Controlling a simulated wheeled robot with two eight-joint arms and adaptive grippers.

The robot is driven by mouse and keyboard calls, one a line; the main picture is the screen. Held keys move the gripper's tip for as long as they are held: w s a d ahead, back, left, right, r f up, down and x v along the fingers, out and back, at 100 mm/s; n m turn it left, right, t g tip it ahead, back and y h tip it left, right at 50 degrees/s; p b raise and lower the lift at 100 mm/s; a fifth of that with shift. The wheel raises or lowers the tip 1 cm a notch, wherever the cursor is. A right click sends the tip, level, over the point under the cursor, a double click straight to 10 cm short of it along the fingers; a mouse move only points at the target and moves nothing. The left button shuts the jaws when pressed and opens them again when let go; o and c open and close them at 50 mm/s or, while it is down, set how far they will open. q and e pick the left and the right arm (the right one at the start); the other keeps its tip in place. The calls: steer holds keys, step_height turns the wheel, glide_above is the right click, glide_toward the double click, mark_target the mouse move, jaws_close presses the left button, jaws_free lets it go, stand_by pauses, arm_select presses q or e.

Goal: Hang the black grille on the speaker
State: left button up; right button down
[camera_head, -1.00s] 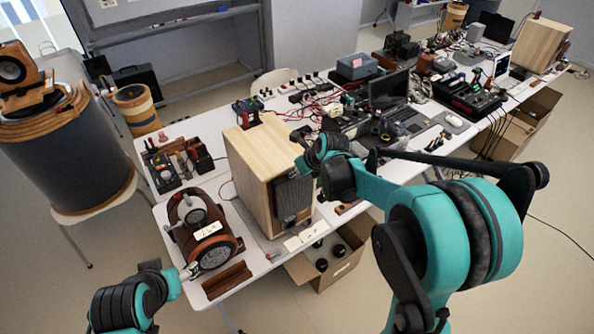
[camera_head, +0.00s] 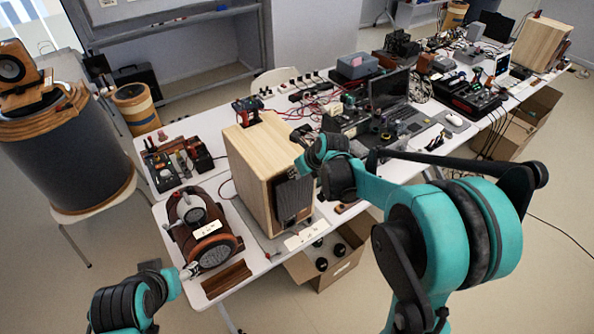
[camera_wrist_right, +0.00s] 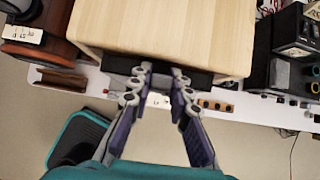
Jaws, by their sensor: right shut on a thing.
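The speaker is a light wooden box (camera_head: 252,165) standing on the table; the right wrist view shows its top (camera_wrist_right: 165,30). The black grille (camera_head: 293,200) is upright at the speaker's front face. In the right wrist view the grille shows as a dark strip (camera_wrist_right: 118,65) along the front edge. My right gripper (camera_wrist_right: 160,74) is shut on the grille's upper edge; the head view mostly hides its fingers behind my wrist. I cannot tell whether the grille touches the speaker or is attached. My left gripper (camera_head: 190,270) is low at the left, beside the round-faced device; its jaws are unclear.
A brown round-faced device (camera_head: 208,240) stands left of the speaker, with a wooden block (camera_head: 227,279) in front. An open cardboard box (camera_head: 335,262) is below the table's front edge. Tools (camera_head: 180,160), a laptop (camera_head: 388,92) and cables crowd the table behind.

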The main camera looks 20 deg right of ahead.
steer(key=shift+f, duration=0.2)
steer(key=c, duration=1.3)
jaws_free()
steer(key=shift+r, duration=0.1)
steer(key=v, duration=1.2)
steer(key=s+f+n+b, duration=0.4)
steer(key=s+f+n, duration=0.2)
steer(key=n, duration=0.4)
steer(key=s+a+f+n+h+b, duration=0.1)
steer(key=s+f+n+b, duration=0.3)
steer(key=n, duration=0.7)
steer(key=s+f+n+h+b, duration=0.1)
steer(key=s+f+n+b, duration=0.4)
steer(key=s+n, duration=0.5)
steer(key=shift+s+a+f+n+t, duration=0.15)
steer(key=shift+a+f+n, duration=0.1)
steer(key=shift+f, duration=0.45)
steer(key=shift+s+a+f+n+t, duration=0.15)
steer(key=shift+f+n, duration=0.1)
steer(key=shift+f, duration=0.45)
